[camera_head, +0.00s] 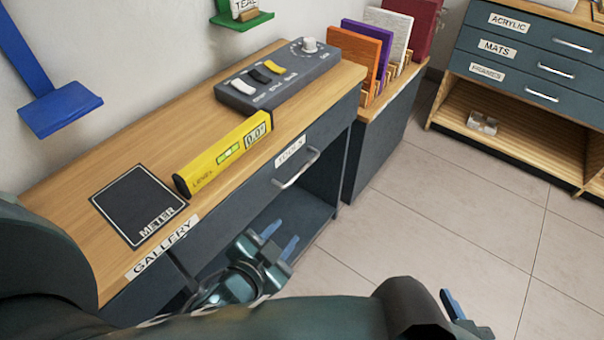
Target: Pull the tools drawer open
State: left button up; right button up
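The tools drawer (318,143) is a dark blue-grey front under the wooden bench top, with a white TOOLS label and a silver bar handle (297,169). Its front looks flush with the bench, so the drawer is shut. My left gripper (281,238) is below and in front of the handle, apart from it, near the open shelf space. Its two blue-tipped fingers are spread and empty. My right gripper (455,308) is low at the bottom of the view, mostly hidden behind my arm; one blue fingertip shows, over the floor.
On the bench top (95,165) are a yellow level (225,154), a grey switch box (278,80) and a dark METER mat (138,204). A rack of coloured panels (384,45) stands behind. A drawer cabinet (520,55) is at back right. The tiled floor (420,215) between is clear.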

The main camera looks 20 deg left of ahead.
aim_at(301, 172)
pick_arm(q)
jog(key=w+m, duration=0.1)
jog(key=w, duration=0.5)
jog(key=w+a+f+m+t+y, duration=0.1)
jog(key=w, duration=0.5)
jog(key=w+m+t+y, duration=0.1)
jog(key=w+m, duration=0.1)
jog(key=w, duration=0.4)
jog(key=shift+w+a+f, duration=0.3)
jog(key=shift+a+f, duration=0.05)
jog(key=shift+c, duration=0.2)
grip_shut()
